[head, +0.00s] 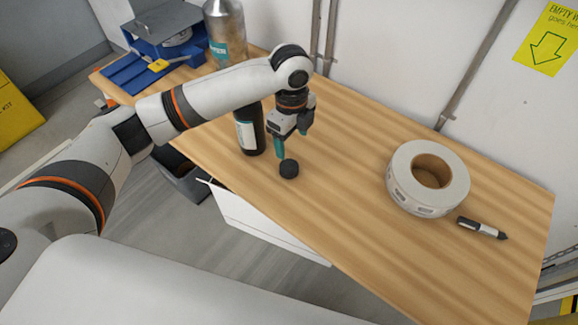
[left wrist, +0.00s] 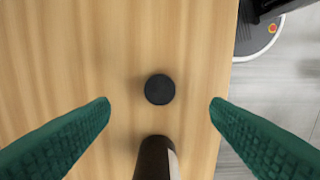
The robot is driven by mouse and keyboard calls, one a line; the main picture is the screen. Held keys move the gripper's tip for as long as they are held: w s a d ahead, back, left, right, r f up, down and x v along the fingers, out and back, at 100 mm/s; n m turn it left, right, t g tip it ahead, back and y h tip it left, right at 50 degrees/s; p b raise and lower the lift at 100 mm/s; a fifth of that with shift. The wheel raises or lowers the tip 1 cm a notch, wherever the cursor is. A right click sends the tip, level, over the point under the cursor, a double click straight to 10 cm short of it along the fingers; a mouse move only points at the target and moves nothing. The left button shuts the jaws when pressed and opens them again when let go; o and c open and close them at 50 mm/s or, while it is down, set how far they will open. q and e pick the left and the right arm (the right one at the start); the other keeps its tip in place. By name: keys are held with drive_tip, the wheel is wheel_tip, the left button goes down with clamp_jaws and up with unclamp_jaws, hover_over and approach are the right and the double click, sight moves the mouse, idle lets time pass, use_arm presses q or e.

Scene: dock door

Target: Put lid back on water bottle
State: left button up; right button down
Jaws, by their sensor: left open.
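The black lid (head: 289,168) lies on the wooden table near its front edge. It shows in the left wrist view (left wrist: 159,89) ahead of and between the fingertips. The dark bottle with a pale label (head: 249,130) stands upright on the table, left of the lid; its top is partly hidden by my left arm. The bottle (left wrist: 153,158) also shows at the bottom of the left wrist view. My left gripper (head: 292,147) is open and empty, pointing down above the table close to the lid, its green fingers (left wrist: 160,104) apart. My right gripper is not in view.
A large white tape roll (head: 402,189) and a marker (head: 482,228) lie on the right of the table (head: 340,215). A metal flask (head: 225,35) and a blue bin (head: 140,72) stand at the back left. The wall runs behind the table.

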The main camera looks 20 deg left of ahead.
use_arm(q)
drive_tip(key=shift+w+a+r, duration=0.25)
drive_tip(key=shift+a+r, duration=0.1)
hover_over(289, 166)
drive_tip(key=shift+d+f, duration=0.1)
drive_tip(key=shift+f, duration=3.35)
drive_tip(key=shift+f, duration=2.6)
drive_tip(key=c, duration=1)
